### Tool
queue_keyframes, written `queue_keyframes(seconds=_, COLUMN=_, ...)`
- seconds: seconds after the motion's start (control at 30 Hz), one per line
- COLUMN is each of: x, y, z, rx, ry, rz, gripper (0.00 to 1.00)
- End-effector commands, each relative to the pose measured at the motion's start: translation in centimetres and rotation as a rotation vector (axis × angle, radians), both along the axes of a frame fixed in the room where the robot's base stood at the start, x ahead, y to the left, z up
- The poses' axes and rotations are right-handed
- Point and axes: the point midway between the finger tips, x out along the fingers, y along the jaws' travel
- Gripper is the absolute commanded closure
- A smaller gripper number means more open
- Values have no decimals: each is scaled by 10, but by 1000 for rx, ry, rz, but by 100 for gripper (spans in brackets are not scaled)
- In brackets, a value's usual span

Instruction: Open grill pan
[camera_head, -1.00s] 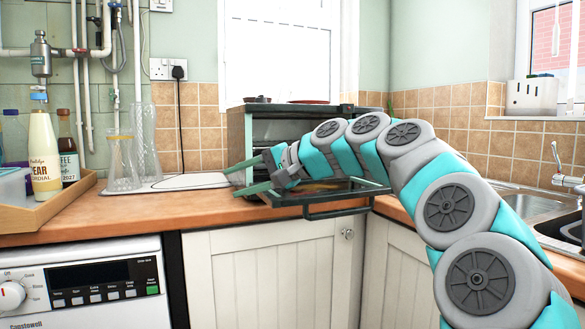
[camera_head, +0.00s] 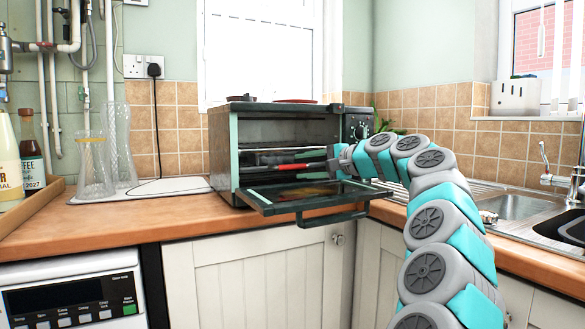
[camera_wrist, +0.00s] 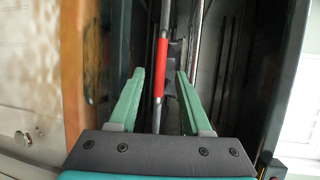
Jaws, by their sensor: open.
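A small toaster-style oven (camera_head: 224,155) stands on the wooden counter, and its glass-panelled door (camera_head: 262,197) hangs folded down in front. A bar with a red grip (camera_head: 292,167) lies across the oven opening, above the lowered door; I cannot tell whether it belongs to the grill pan. My gripper (camera_head: 334,160) is at the right of the opening, near this bar, with its fingers hard to make out there. In the wrist view my gripper (camera_wrist: 159,74) is open, and the red grip (camera_wrist: 161,55) shows between its two green fingers, with gaps on both sides.
The door's dark handle (camera_head: 335,217) sticks out past the counter edge. Glass vases (camera_head: 120,150) and a tray with bottles (camera_head: 35,205) stand to the left. A sink (camera_head: 520,206) lies to the right. Bare counter (camera_head: 165,218) lies left of the oven.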

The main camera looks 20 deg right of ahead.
Motion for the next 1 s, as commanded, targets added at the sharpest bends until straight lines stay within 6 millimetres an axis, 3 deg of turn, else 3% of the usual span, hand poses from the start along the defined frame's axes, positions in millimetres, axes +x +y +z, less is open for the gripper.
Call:
queue_keyframes(seconds=0.3, x=37, y=18, z=-8, rx=-1, ry=2, rz=1, gripper=52)
queue_keyframes(seconds=0.6, x=40, y=19, z=-8, rx=0, ry=1, rz=2, gripper=52)
queue_keyframes(seconds=1.0, x=40, y=19, z=-8, rx=0, ry=1, rz=2, gripper=97)
